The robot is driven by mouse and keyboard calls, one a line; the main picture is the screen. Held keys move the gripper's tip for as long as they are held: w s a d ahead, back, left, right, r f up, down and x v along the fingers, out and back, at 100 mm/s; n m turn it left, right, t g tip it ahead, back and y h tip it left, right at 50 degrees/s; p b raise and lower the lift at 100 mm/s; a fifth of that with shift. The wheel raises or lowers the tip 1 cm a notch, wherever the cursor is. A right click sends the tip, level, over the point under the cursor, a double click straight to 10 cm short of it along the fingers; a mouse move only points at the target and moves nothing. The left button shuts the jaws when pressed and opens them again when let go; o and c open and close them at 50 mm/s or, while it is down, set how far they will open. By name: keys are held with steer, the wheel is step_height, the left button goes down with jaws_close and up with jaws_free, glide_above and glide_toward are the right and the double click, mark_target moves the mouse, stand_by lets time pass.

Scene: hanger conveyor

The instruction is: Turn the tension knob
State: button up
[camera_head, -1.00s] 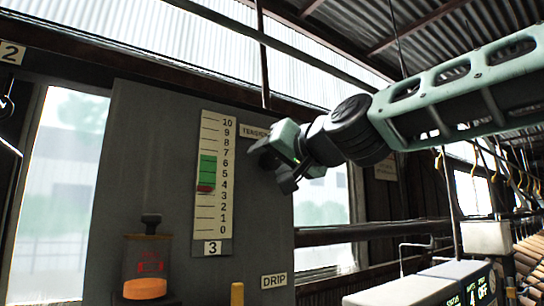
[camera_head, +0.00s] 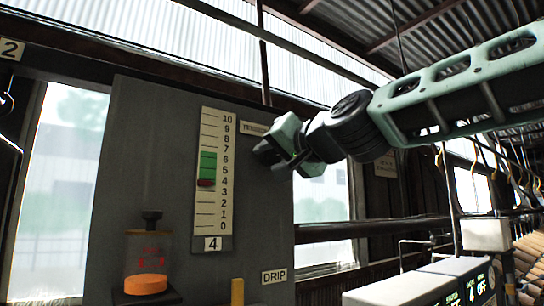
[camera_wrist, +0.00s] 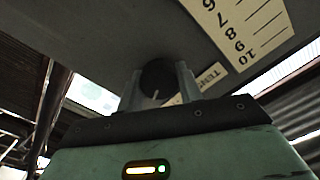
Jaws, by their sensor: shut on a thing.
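The tension knob (camera_wrist: 157,76) is dark and round with a pale line on its face. In the wrist view it sits between the two fingers of my gripper (camera_wrist: 159,90), which is shut on it. In the head view my gripper (camera_head: 270,158) is at the grey panel (camera_head: 150,130), just right of the gauge, and hides the knob. The TENSION label (camera_head: 255,128) is partly covered. The white gauge (camera_head: 211,215) runs 0 to 10 with a green band (camera_head: 208,163). Its red marker (camera_head: 205,183) is near 4, at the band's lower end. The plate below (camera_head: 213,244) reads 4.
A clear jar with orange contents (camera_head: 146,284) stands below left of the gauge. A DRIP label (camera_head: 274,277) and a yellow post (camera_head: 237,291) are low on the panel.

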steer(key=m, duration=0.6)
steer(key=shift+f+m, duration=0.1)
steer(key=shift+m, duration=0.3)
stand_by(0.4)
steer(key=o, duration=1)
steer(key=shift+d, duration=0.1)
